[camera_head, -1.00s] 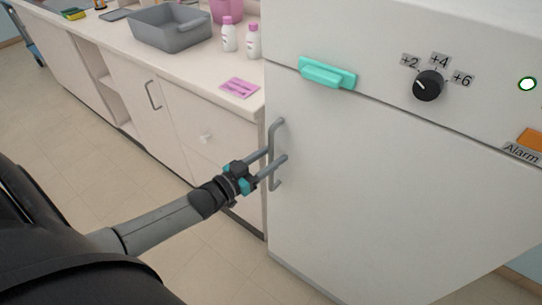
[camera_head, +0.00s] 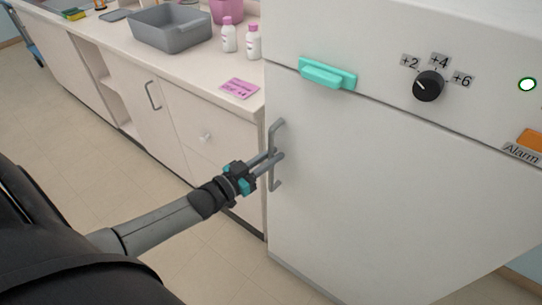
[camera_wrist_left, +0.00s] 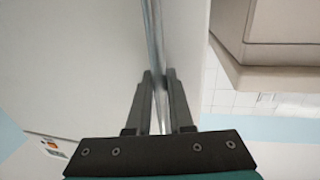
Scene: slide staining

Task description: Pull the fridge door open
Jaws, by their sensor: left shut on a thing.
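The fridge (camera_head: 400,30) is white and stands at the right in the head view. Its door (camera_head: 380,190) is shut flush below the control panel. The grey bar handle (camera_head: 276,130) is upright at the door's left edge. My left gripper (camera_head: 277,160) is shut on the handle, with one finger on either side of the bar. In the left wrist view the fingers (camera_wrist_left: 160,90) close around the handle (camera_wrist_left: 156,50), which runs up between them. The right gripper is not in view.
A turquoise block (camera_head: 327,74) and a black dial (camera_head: 428,86) are on the fridge front above the door. A counter (camera_head: 180,65) with a grey basin (camera_head: 170,27), two bottles and a pink note (camera_head: 240,88) stands at the left. Floor (camera_head: 80,140) is clear before the cabinets.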

